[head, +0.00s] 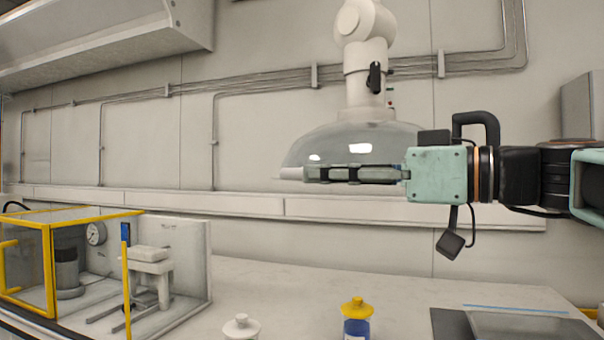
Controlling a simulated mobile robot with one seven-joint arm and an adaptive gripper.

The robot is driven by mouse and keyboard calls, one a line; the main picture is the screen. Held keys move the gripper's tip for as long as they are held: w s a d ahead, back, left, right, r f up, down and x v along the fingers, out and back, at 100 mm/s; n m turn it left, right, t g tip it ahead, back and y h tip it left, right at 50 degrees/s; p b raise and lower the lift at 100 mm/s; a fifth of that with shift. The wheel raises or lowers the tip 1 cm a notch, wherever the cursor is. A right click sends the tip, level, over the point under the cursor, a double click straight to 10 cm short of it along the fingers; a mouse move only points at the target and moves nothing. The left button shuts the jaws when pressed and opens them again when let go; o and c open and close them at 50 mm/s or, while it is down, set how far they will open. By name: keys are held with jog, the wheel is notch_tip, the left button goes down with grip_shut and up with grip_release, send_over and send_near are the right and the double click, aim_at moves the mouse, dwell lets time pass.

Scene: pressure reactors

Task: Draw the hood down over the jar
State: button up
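The hood (350,136) is a clear grey dome hanging from a white jointed arm (366,75), high above the bench. Two jars stand at the bottom edge of the head view: one with a yellow lid and blue label (356,322), and one with a white knobbed lid (241,328). Both are cut off by the frame. The yellow-lidded jar is roughly below the hood. My gripper (308,174) reaches in from the right, level with the hood's lower rim and in front of it. A small white piece shows at its fingertips. Its fingers overlap from this side, so the gap and any contact are hidden.
A yellow-framed clear enclosure (128,250) with a gauge and equipment stands at the left. A dark flat-topped device (520,326) sits at the lower right. A wall ledge (240,201) runs behind. The bench (290,285) between enclosure and device is mostly clear.

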jog(key=v, duration=0.8)
jog(key=shift+d, duration=0.15)
jog(key=shift+s+f, duration=0.1)
jog(key=s+a+f+m+g+h, duration=0.2)
jog(key=f+m+h, duration=0.2)
jog(key=f, duration=0.9)
jog(key=s+a+f+m+g+h, duration=0.1)
jog(key=s+a+f+m+h, duration=0.2)
jog(key=f, duration=0.9)
jog(key=s+d+f+m+g+h, duration=0.15)
jog(key=d+f+h, duration=0.25)
jog(key=f, duration=0.4)
jog(key=s+d+f+m+t+h, duration=0.1)
jog(key=s+d+f+m+h, duration=0.25)
jog(key=f, duration=0.45)
notch_tip(320, 180, up, 37)
jog(key=p, duration=3.7)
jog(key=shift+w+h, duration=0.35)
jog(key=shift+w, duration=0.1)
jog(key=shift+a+f+g, duration=0.1)
jog(key=shift+a+g, duration=0.05)
jog(key=shift+g, duration=0.1)
